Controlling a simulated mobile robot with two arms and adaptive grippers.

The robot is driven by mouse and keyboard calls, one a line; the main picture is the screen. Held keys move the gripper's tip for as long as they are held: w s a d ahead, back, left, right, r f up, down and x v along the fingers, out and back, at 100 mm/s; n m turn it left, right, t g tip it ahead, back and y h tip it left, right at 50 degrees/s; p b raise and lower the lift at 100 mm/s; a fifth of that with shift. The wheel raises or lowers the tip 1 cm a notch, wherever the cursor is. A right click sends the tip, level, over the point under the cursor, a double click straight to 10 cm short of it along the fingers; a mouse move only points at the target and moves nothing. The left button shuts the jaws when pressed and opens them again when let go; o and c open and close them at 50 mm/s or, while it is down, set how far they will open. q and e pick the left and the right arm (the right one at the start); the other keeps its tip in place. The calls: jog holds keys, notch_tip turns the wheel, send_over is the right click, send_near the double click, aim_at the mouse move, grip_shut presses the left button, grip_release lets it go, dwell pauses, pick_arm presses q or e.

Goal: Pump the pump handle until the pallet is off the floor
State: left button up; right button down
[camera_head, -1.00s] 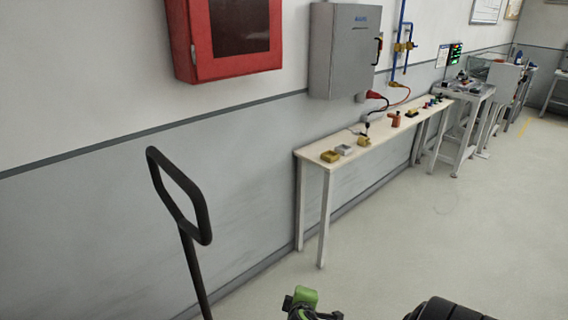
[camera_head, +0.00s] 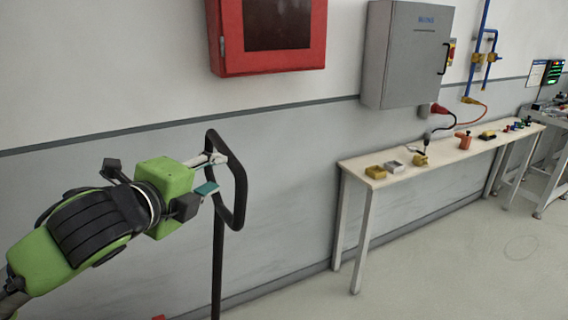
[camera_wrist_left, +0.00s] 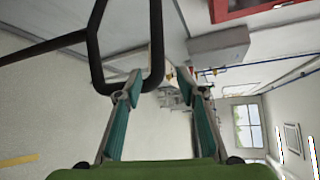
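The pump handle is a black loop on a dark shaft (camera_head: 218,262), standing upright in front of the grey wall. My left gripper (camera_head: 216,173) is at the left side of the loop, its fingers apart with teal pads showing. In the left wrist view one side bar of the loop (camera_wrist_left: 157,40) lies between the two open fingers (camera_wrist_left: 160,88), and the shaft runs off to the left. I cannot tell whether a finger touches the loop. My right gripper and the pallet are not in view.
A long narrow bench (camera_head: 440,160) with small yellow, grey and orange items stands along the wall to the right. A red cabinet (camera_head: 268,62) and a grey electrical box (camera_head: 408,55) hang above. The floor (camera_head: 440,285) before the bench is clear.

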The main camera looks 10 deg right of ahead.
aim_at(230, 164)
pick_arm(q)
jog(key=x, duration=0.4)
jog(key=p+x, duration=0.1)
jog(key=x, duration=0.3)
jog(key=p+x, duration=0.1)
jog(key=x, duration=0.3)
jog(key=shift+w+a, duration=0.1)
jog(key=shift+a, duration=0.15)
jog(key=shift+w+d+f, duration=0.2)
jog(key=shift+w+d, duration=0.15)
jog(key=shift+w, duration=0.25)
